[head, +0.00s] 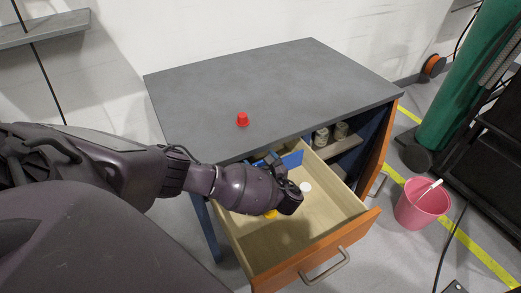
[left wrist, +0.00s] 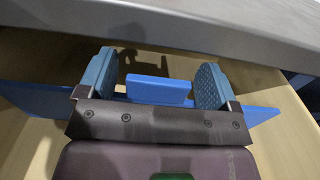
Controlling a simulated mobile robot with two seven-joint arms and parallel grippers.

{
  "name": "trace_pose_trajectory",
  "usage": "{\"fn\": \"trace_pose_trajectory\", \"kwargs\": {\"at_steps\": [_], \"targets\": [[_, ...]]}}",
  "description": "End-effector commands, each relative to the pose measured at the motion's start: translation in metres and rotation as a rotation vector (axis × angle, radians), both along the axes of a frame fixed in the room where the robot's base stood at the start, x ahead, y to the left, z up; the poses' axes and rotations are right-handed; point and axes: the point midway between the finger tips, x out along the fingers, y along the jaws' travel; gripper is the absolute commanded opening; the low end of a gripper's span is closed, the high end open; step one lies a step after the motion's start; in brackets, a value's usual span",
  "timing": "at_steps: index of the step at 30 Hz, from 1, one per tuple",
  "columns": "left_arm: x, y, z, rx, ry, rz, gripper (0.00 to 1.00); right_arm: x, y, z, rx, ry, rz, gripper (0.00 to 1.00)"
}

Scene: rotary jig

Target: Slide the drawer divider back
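The blue drawer divider (head: 292,160) stands across the back part of the open wooden drawer (head: 335,212). In the left wrist view the divider (left wrist: 260,115) spans behind my gripper, and its raised blue tab (left wrist: 158,91) sits between my fingers. My left gripper (left wrist: 157,65) is open, one blue-padded finger on each side of the tab, with a gap on both sides. In the head view my left gripper (head: 283,172) reaches down into the drawer and hides part of the divider. My right gripper is not in view.
The grey cabinet top (head: 270,85) overhangs the drawer's back, close above my fingers. In the drawer are a white round item (head: 305,187) and a partly hidden yellow item (head: 270,214). A pink bucket (head: 421,205) stands at right.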

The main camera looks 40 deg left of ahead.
Motion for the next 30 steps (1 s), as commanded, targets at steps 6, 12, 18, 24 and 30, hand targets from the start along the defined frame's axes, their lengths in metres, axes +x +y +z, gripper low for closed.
{"fn": "trace_pose_trajectory", "kwargs": {"at_steps": [6, 12, 18, 24, 30], "targets": [[0.000, 0.000, 0.000, 0.000, 0.001, 0.000, 0.51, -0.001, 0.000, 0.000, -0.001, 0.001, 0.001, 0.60], [0.000, 0.000, 0.000, 0.000, 0.001, 0.000, 0.21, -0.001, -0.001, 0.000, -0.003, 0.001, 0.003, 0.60], [0.003, 0.007, 0.001, 0.002, -0.001, 0.001, 0.21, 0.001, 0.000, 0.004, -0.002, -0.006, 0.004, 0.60], [0.010, 0.023, 0.001, 0.001, 0.000, 0.001, 0.21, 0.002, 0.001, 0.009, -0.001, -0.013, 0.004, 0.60], [0.009, 0.023, -0.001, 0.001, 0.002, 0.000, 0.21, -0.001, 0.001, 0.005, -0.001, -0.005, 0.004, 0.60]]}}
